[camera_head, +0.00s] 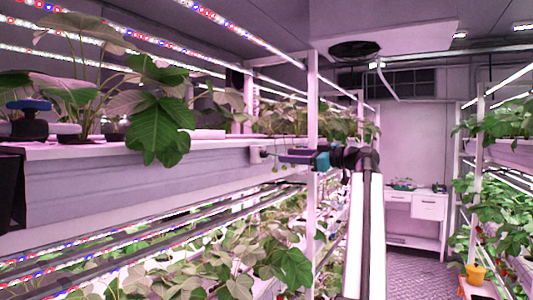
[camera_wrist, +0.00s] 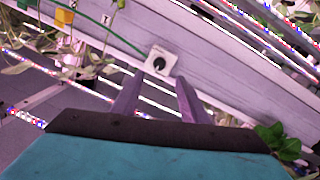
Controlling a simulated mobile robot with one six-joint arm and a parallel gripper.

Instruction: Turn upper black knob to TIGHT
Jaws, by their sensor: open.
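A black knob (camera_wrist: 160,62) sits on a square white plate (camera_wrist: 168,70) fixed to the pale side board of a shelf. In the wrist view it lies just beyond my fingertips, roughly between them. In the head view the plate (camera_head: 254,153) shows small on the shelf's end, just left of my gripper (camera_head: 283,155). My gripper also fills the lower wrist view (camera_wrist: 160,80), its two purple fingers apart and empty, pointing at the knob. No contact with the knob shows. Its setting and any lettering are too small to read. I see only one such knob.
A white post (camera_head: 312,110) stands close to my gripper. Leafy plants grow above and below the shelf board (camera_head: 120,185). A green wire (camera_wrist: 110,30) and a yellow-orange block (camera_wrist: 65,16) are left of the knob. The aisle floor (camera_head: 420,265) is free on the right.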

